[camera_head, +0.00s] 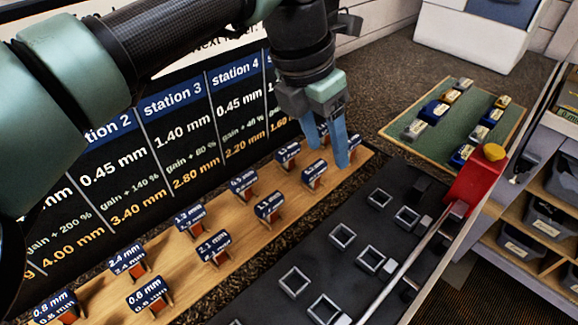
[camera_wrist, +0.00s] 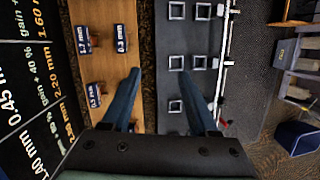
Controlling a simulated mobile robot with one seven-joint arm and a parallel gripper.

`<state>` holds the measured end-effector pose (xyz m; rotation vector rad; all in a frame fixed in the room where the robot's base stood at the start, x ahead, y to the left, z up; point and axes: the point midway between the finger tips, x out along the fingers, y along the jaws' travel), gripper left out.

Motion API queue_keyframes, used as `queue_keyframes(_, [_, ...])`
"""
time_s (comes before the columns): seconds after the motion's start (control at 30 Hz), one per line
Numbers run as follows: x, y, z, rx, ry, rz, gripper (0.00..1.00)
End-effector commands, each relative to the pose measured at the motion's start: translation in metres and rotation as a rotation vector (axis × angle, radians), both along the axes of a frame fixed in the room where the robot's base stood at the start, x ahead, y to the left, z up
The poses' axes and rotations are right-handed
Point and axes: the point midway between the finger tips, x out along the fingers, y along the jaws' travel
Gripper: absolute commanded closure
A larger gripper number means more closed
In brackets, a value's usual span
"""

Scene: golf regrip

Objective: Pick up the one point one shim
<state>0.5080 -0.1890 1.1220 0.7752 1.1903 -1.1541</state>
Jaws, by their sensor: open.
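Several shims with blue-and-white size labels stand on a long wooden board (camera_head: 228,272). The labels are small, and I cannot make out for sure which one reads 1.1 mm. A shim (camera_head: 269,207) in the near row, right of the 2.1 mm shim (camera_head: 212,248), has a label too blurred to read surely. My gripper (camera_head: 347,154) is open and empty at the board's right end, fingers pointing down. In the wrist view my gripper (camera_wrist: 160,74) spans the gap between the board and a dark panel. A 1.7 mm shim (camera_wrist: 83,40) and a 0.3 mm shim (camera_wrist: 121,38) lie ahead-left.
A dark panel (camera_head: 320,250) with several square frames lies right of the board. A red block (camera_head: 475,180) with a yellow knob and a rail stand at its far edge. A green mat (camera_head: 455,125) holds several small blocks. A large size chart (camera_head: 150,150) stands behind the board.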

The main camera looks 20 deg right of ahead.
Motion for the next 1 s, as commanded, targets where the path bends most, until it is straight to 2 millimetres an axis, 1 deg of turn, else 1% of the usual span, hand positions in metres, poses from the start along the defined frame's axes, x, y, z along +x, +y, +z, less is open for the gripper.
queue_keyframes(0.03, [0.011, 0.027, -0.006, 0.086, -0.013, 0.033, 0.4])
queue_keyframes(0.1, [0.019, 0.055, -0.009, 0.174, -0.018, 0.062, 0.4])
queue_keyframes(0.2, [0.025, 0.078, -0.011, 0.247, -0.021, 0.089, 0.4])
queue_keyframes(0.27, [0.026, 0.085, -0.016, 0.268, -0.018, 0.096, 0.4])
queue_keyframes(0.37, [0.026, 0.086, -0.031, 0.274, -0.016, 0.096, 0.4])
queue_keyframes(0.5, [0.025, 0.085, -0.059, 0.271, -0.015, 0.096, 0.4])
queue_keyframes(0.6, [0.026, 0.085, -0.074, 0.27, -0.016, 0.096, 0.4])
queue_keyframes(0.7, [0.026, 0.084, -0.084, 0.269, -0.017, 0.096, 0.4])
queue_keyframes(0.87, [0.027, 0.083, -0.094, 0.269, -0.016, 0.095, 0.4])
queue_keyframes(1.0, [0.03, 0.08, -0.115, 0.268, -0.015, 0.095, 0.4])
